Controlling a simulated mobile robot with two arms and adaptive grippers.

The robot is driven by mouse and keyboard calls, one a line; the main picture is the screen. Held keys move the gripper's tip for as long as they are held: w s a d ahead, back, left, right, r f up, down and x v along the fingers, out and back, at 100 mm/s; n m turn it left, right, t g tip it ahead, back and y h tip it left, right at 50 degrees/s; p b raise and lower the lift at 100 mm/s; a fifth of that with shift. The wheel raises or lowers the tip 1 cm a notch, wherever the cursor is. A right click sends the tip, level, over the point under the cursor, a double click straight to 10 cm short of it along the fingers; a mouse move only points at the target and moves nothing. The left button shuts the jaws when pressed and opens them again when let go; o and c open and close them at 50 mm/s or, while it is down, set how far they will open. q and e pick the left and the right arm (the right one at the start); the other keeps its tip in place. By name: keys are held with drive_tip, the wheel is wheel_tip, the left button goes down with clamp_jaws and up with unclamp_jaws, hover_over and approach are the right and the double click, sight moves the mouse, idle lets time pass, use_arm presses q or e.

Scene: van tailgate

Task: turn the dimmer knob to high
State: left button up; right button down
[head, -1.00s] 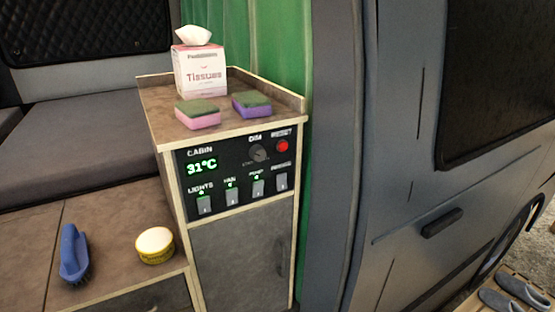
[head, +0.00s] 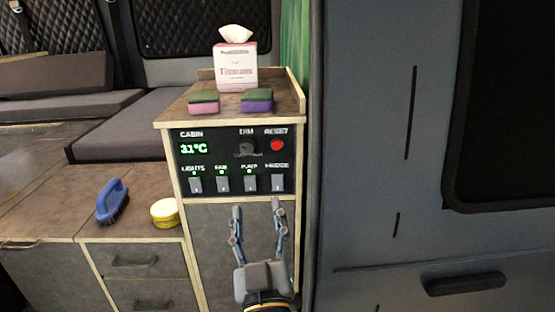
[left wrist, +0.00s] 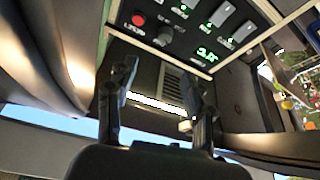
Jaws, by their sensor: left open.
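The dimmer knob (head: 245,148) is a small dark round knob under the label DIM on the black control panel (head: 213,171). It also shows in the left wrist view (left wrist: 164,36), near the top. Which way its pointer faces is too small to tell. My left gripper (head: 258,207) is open and empty, in front of the cabinet door below the panel, with its fingers pointing up. In the left wrist view its two fingers (left wrist: 159,82) stand apart, with the knob beyond them. My right gripper is not in view.
A tissue box (head: 236,70) and two sponges (head: 257,100) sit on top. A blue brush (head: 112,201) and yellow tub (head: 164,213) are left.

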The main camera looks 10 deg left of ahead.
use_arm(q)
drive_tip(key=p, duration=0.4)
approach(248, 150)
drive_tip(key=r, duration=0.1)
drive_tip(key=p+x, duration=0.1)
drive_tip(key=x, duration=0.1)
drive_tip(key=p+x, duration=0.1)
drive_tip(key=x, duration=0.2)
drive_tip(key=f+p+x, duration=0.1)
drive_tip(key=x, duration=0.2)
drive_tip(key=shift+w+p, duration=0.15)
drive_tip(key=shift+p, duration=0.2)
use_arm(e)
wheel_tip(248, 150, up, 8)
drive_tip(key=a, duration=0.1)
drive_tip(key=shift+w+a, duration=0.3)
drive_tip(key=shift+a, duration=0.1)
use_arm(q)
drive_tip(key=c, duration=1.1)
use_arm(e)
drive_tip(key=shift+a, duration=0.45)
